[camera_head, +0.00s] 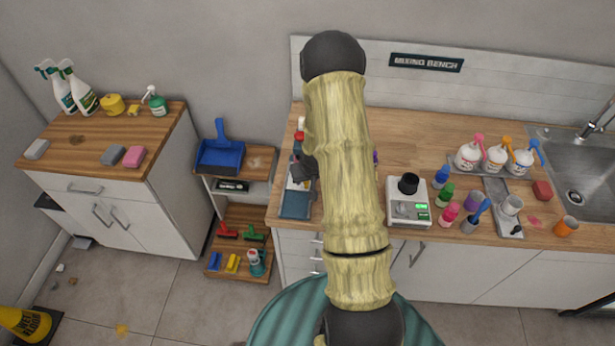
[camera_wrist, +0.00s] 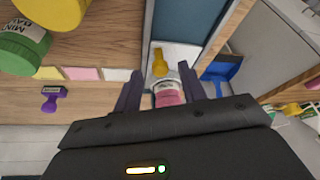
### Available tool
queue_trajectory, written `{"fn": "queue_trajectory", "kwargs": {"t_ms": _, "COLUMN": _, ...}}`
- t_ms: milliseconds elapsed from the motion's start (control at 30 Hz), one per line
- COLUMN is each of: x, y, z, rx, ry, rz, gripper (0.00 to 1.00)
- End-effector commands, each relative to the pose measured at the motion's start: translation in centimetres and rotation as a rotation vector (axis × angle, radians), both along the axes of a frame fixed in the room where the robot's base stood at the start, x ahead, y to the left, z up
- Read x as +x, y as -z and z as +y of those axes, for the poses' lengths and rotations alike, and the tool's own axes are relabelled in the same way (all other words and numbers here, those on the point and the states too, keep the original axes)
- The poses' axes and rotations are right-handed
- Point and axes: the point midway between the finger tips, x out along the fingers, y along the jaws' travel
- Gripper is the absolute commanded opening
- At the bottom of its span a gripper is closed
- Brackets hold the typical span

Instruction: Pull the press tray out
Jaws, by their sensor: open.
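The press tray, as far as I can tell, is the flat blue-grey piece (camera_head: 295,206) at the left front of the mixing bench. It seems to be the blue-grey panel (camera_wrist: 188,18) at the top of the wrist view. A white part with a yellow knob (camera_wrist: 160,66) adjoins it there. My gripper (camera_head: 306,168) is above this left end of the bench, partly hidden behind my arm. Its fingers are apart. A pink container with a white label (camera_wrist: 168,93) shows between them in the wrist view; I cannot tell whether they touch it.
A scale (camera_head: 408,212), several small bottles and a sink (camera_head: 578,180) are to the right. A low shelf with a blue dustpan (camera_head: 220,154) stands left of the bench.

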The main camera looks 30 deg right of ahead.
Motion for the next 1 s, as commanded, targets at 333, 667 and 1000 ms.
{"fn": "queue_trajectory", "kwargs": {"t_ms": 333, "x": 0.4, "y": 0.9, "z": 0.0, "rx": -0.001, "ry": -0.001, "rz": -0.001, "gripper": 0.41}}
{"fn": "queue_trajectory", "kwargs": {"t_ms": 667, "x": 0.3, "y": 0.9, "z": 0.0, "rx": 0.000, "ry": 0.000, "rz": -0.001, "gripper": 0.00}}
{"fn": "queue_trajectory", "kwargs": {"t_ms": 1000, "x": -0.5, "y": 1.2, "z": 1.3, "rx": 0.001, "ry": -0.004, "rz": 0.001, "gripper": 0.00}}
